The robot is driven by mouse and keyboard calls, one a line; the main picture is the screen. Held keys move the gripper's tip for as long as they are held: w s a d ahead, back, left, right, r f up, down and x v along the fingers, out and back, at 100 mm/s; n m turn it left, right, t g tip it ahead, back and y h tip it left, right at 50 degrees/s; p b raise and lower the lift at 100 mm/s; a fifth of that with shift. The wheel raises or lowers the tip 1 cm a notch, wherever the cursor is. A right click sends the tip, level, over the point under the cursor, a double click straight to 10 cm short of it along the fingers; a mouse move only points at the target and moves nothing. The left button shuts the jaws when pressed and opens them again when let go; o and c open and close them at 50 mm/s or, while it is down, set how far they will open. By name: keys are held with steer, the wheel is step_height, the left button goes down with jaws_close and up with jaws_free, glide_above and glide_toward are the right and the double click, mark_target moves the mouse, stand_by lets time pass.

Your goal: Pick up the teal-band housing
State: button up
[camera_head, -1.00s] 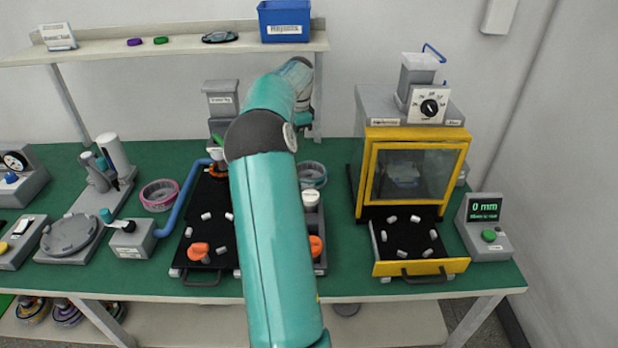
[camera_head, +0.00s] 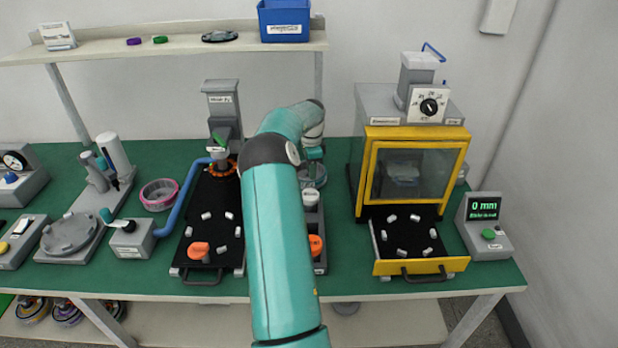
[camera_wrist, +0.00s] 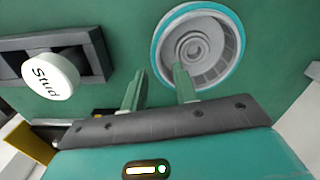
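The teal-band housing (camera_wrist: 240,55) is a round grey ring-walled part with a teal rim, lying on the green bench top. In the wrist view it is whole, up and right of my fingers. In the head view the teal-band housing (camera_head: 321,182) is partly hidden under my gripper. My gripper (camera_wrist: 158,78) is open, with two green fingers apart and nothing between them. In the head view my gripper (camera_head: 314,156) hangs above the housing. The fingers look apart from the housing, though one tip overlaps its lower edge in the wrist view.
A pink-band housing (camera_head: 159,195) lies further left, beyond the black tray (camera_head: 212,225). The yellow-framed machine (camera_head: 414,170) with its drawer out stands to the right. A shelf (camera_head: 180,48) runs above.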

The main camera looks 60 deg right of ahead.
step_height(320, 180, down, 4)
steer(key=shift+a+f, duration=0.1)
steer(key=shift+w, duration=0.1)
jaws_close()
steer(key=shift+r, duration=0.25)
